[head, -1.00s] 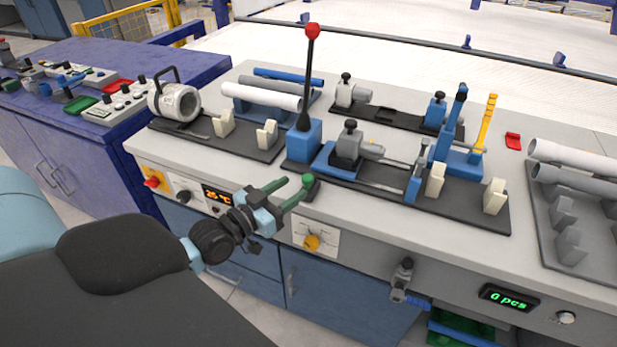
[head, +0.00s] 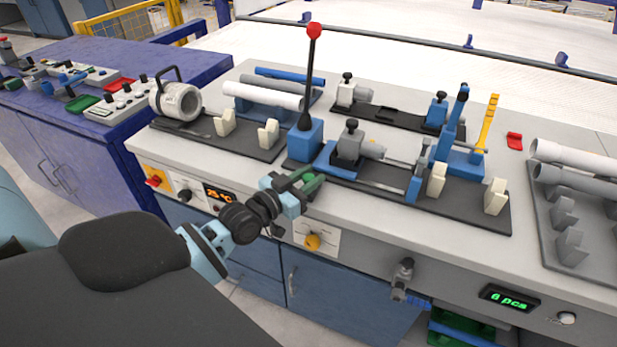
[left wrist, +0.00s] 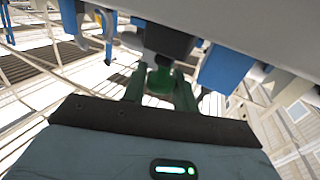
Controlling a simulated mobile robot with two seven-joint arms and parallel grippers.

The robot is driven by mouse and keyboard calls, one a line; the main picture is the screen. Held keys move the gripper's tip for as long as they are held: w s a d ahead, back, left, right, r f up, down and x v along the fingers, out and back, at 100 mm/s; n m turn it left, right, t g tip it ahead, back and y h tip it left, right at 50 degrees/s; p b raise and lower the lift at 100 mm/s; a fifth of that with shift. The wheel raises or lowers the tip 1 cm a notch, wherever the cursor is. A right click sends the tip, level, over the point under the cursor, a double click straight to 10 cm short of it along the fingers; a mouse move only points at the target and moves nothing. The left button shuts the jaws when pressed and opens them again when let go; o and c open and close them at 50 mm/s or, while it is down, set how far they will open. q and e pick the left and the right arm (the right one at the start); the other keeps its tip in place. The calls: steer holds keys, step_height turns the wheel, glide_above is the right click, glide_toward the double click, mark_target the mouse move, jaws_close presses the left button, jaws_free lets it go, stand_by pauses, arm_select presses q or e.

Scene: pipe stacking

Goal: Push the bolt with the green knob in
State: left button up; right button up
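The bolt's green knob (left wrist: 160,80) shows in the left wrist view, between the two green fingers of my left gripper (left wrist: 160,92). A dark block lies behind the knob. The fingers are spread, with a gap beside the knob. In the head view, my left gripper (head: 302,184) is at the table's front edge, just below the blue base of the red-topped lever. The fingers largely hide the knob there, and how far the bolt stands out cannot be told. My right gripper is not in view.
The lever (head: 309,80) stands on a blue block (head: 305,140) just behind my gripper. A black clamp fixture (head: 450,200) is to the right and a pipe holder (head: 205,135) to the left. A yellow knob (head: 312,241) sits on the front panel below.

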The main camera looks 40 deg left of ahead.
mark_target(308, 174)
arm_select(q)
jaws_close()
steer(key=shift+w, duration=0.15)
steer(key=shift+w+a+b, duration=0.15)
steer(key=shift+w+a, duration=0.05)
steer(key=shift+w, duration=0.35)
steer(key=shift+w+a+b, duration=0.15)
steer(key=shift+w, duration=0.4)
steer(key=shift+r, duration=0.15)
steer(key=shift+w, duration=0.1)
steer(key=shift+o, duration=0.9)
jaws_free()
steer(key=shift+o, duration=1.3)
steer(key=shift+w, duration=0.2)
